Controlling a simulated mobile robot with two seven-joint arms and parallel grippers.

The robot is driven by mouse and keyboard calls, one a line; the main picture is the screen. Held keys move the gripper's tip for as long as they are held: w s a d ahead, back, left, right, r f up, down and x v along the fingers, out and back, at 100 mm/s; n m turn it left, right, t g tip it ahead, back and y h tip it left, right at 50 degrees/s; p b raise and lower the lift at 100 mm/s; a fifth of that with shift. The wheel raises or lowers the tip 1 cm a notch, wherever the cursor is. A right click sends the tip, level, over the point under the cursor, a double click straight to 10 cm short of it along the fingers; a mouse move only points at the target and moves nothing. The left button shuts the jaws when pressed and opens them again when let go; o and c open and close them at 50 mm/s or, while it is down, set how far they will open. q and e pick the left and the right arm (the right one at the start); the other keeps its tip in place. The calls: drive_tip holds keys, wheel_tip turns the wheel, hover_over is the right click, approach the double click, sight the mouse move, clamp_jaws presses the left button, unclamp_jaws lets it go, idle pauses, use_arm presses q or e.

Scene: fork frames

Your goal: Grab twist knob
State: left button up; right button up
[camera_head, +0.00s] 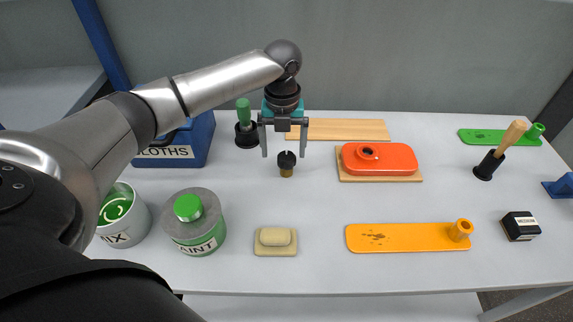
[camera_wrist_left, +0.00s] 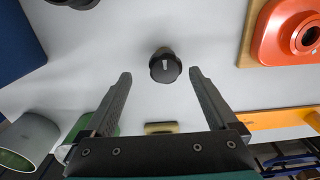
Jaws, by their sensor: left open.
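The twist knob (camera_head: 286,160) is a small black cap with a brass-coloured base, standing on the white table. In the left wrist view its black top (camera_wrist_left: 165,66) shows a pale mark and lies beyond the fingertips, roughly centred between them. My left gripper (camera_head: 285,152) points down over the knob with its fingers apart on either side. It also shows in the left wrist view (camera_wrist_left: 160,75), open and empty. I cannot tell the exact height of the fingertips above the table. My right gripper is not in view.
A green-handled tool in a black holder (camera_head: 246,130) stands close behind left. A red lidded dish on a board (camera_head: 380,157) is to the right. A paint can (camera_head: 194,225), soap block (camera_head: 276,240) and orange board (camera_head: 400,238) are nearer. A blue cloths box (camera_head: 185,145) is left.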

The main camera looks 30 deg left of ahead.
sight(287, 156)
use_arm(q)
drive_tip(key=f, duration=0.2)
drive_tip(key=f+b, duration=0.1)
drive_tip(key=f, duration=0.2)
drive_tip(key=shift+w+d+f, duration=0.25)
drive_tip(key=shift+f, duration=0.1)
drive_tip(key=shift+r, duration=0.1)
clamp_jaws()
idle(0.4)
